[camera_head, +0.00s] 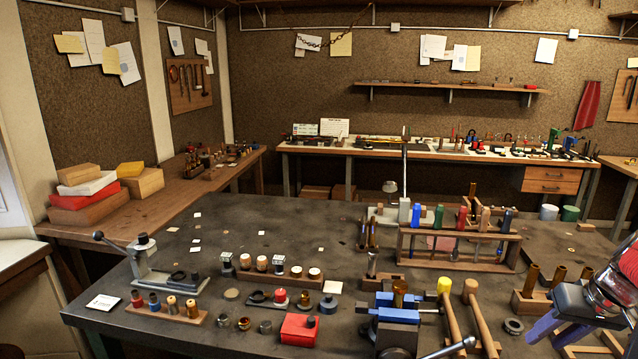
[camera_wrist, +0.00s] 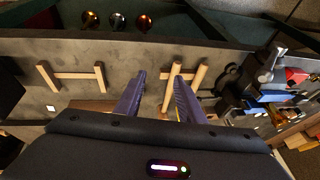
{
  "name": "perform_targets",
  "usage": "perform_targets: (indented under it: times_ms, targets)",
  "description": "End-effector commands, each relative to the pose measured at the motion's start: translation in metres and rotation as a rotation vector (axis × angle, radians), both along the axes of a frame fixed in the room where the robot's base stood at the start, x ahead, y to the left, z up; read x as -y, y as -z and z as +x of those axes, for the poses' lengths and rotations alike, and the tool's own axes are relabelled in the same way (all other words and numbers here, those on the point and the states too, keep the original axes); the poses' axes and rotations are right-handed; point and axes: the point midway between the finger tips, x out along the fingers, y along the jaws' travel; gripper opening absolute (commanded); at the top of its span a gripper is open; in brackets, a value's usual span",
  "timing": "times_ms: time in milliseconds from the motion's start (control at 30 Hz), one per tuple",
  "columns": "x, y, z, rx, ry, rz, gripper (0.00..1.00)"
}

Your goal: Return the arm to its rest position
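My gripper (camera_head: 562,334) is at the lower right of the head view, above the dark bench, with my arm coming in from the right edge. In the wrist view, the two purple fingers of my gripper (camera_wrist: 160,80) stand apart with a gap between them. Nothing is held in the gap. A wooden H-shaped stand (camera_wrist: 172,92) shows beyond the fingertips, on the bench surface. The height of the fingers above it is hard to judge.
Another wooden stand (camera_wrist: 72,76) is in the wrist view.

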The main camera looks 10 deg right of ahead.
Motion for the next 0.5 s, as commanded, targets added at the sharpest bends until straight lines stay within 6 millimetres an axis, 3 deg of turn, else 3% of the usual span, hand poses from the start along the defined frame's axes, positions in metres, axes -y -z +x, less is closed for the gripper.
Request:
perform_targets:
  times_ms: [233,500]
  targets:
    - [0.003,0.002,-0.003,-0.009,0.085,0.023,0.35]
    - [-0.004,0.022,-0.021,-0.065,0.205,0.061,0.35]
